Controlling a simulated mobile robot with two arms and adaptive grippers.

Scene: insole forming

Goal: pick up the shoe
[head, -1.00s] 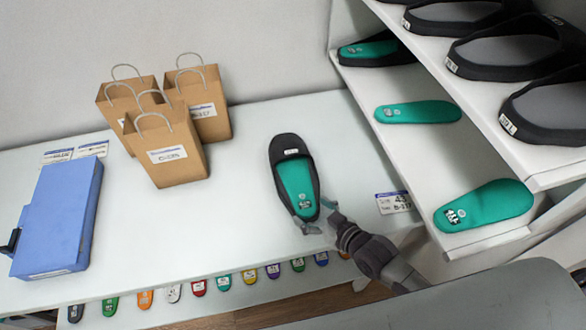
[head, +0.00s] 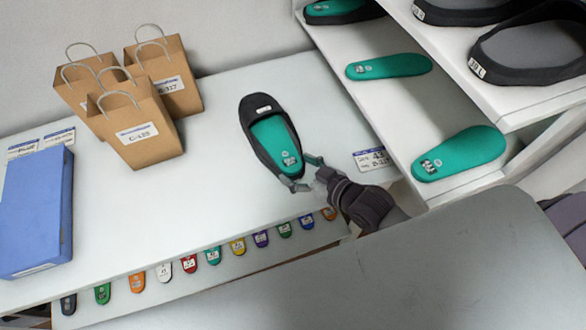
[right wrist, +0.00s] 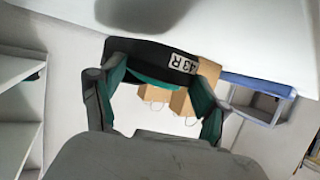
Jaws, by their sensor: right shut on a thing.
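The shoe (head: 253,106) is a black open-backed slide with a green insole, seen in the head view over the white table, toe pointing away. My right gripper (head: 303,172) is shut on its heel end, one finger on each side. In the right wrist view the heel of the shoe (right wrist: 150,54), with a "43 R" label, sits between both fingers (right wrist: 155,85). A dark shadow shows on the white surface apart from the shoe there, so it seems to be off the table. My left gripper is not in view.
Several brown paper bags (head: 140,133) stand at the back left. A blue box (head: 35,215) lies at the left edge. A white shelf (head: 400,120) with green insoles (head: 460,153) and black shoes (head: 530,55) stands at right. A label card (head: 370,160) lies right of the shoe. The table's middle is clear.

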